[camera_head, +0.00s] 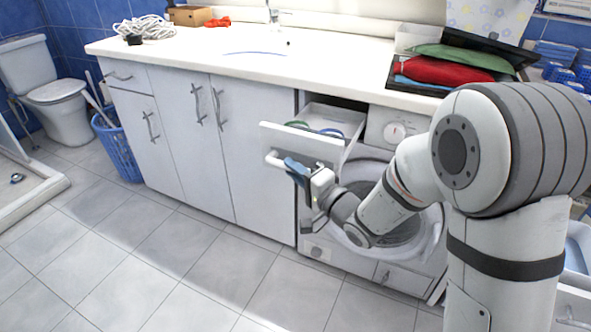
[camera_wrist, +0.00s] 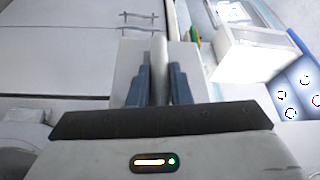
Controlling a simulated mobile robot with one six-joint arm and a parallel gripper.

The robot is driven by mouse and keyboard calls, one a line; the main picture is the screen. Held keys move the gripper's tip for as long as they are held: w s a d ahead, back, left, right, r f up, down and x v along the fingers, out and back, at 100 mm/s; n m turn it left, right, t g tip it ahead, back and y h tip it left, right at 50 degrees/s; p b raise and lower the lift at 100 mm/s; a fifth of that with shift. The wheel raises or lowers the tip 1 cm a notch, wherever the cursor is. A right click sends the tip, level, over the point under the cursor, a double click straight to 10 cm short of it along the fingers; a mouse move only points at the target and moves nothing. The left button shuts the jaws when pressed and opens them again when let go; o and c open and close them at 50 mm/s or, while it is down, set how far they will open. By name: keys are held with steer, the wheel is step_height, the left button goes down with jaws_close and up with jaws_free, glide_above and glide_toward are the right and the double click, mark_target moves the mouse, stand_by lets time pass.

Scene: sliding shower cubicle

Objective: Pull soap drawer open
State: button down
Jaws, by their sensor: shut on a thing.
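The soap drawer (camera_head: 303,142) of the washing machine stands pulled out, its white front well ahead of the machine's face. Green and blue shapes show inside it. The drawer front (camera_wrist: 127,70) shows behind the fingers there. The far side of the grip is partly hidden by the fingers.
The washing machine (camera_head: 377,131) has its round door opening below the drawer, behind my arm. White cabinets (camera_head: 190,130) stand to the left under the counter (camera_head: 210,57). A blue basket (camera_head: 118,152) and toilet (camera_head: 60,95) are farther left. The tiled floor (camera_head: 150,245) in front is clear.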

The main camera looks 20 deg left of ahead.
steer(key=c, duration=1.3)
jaws_free()
steer(key=shift+d, duration=0.1)
steer(key=p+v, duration=0.1)
steer(key=v, duration=0.6)
steer(key=shift+s+d+f, duration=0.1)
steer(key=shift+d, duration=0.15)
